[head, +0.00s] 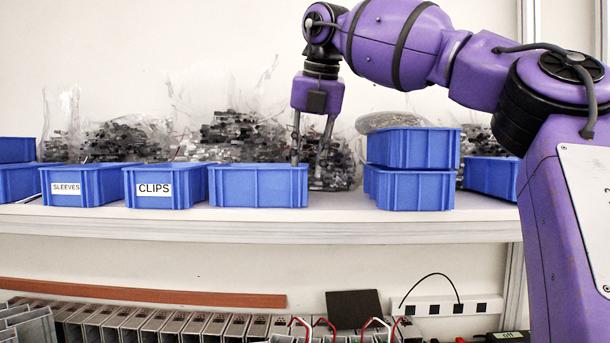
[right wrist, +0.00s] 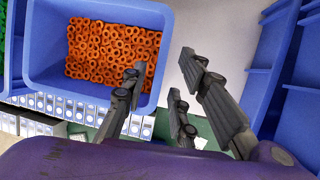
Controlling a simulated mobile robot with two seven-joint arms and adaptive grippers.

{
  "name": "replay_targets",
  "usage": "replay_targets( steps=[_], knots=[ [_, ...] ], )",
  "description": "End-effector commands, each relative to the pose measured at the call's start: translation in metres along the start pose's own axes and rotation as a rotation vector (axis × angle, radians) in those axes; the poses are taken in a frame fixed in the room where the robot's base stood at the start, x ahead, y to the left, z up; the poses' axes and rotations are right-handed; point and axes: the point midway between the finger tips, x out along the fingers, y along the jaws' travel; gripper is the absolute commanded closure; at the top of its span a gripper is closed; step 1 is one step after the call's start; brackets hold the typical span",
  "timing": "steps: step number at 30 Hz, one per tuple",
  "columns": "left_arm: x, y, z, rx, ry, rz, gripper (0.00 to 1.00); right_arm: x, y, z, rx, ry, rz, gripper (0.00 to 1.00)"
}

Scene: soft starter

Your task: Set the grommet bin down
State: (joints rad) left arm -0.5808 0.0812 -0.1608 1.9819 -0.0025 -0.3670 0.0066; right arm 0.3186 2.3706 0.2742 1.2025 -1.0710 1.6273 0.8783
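The grommet bin (head: 258,187) is a blue bin without a visible label, standing upright on the white shelf beside the CLIPS bin in the head view. In the right wrist view the bin (right wrist: 50,42) shows orange ring-shaped grommets (right wrist: 110,52) inside. My right gripper (head: 310,158) points down at the bin's right end. Its fingers are spread, one over the inside and the others outside the right wall; the right wrist view (right wrist: 160,85) shows a gap between the fingers and that wall. My left gripper is out of view.
The SLEEVES bin (head: 80,185) and CLIPS bin (head: 165,186) stand to the left. Two stacked blue bins (head: 412,150) stand to the right, with bare shelf (head: 340,203) between. Bags of dark parts (head: 235,135) lie behind. A lower level holds grey modules.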

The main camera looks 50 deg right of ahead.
Motion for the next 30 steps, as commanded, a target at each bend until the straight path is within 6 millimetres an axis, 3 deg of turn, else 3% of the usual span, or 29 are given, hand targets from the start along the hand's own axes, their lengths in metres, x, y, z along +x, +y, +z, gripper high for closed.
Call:
replay_targets(
  steps=[6,12,30],
  knots=[
    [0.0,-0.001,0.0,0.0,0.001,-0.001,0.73,-0.046,0.001,0.0,0.001,-0.003,0.001,0.73],
    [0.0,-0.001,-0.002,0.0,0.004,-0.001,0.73,-0.068,0.0,0.0,0.0,-0.001,0.0,0.73],
    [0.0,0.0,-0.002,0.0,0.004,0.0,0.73,-0.072,0.0,0.0,-0.001,0.001,0.0,0.73]
  ],
)
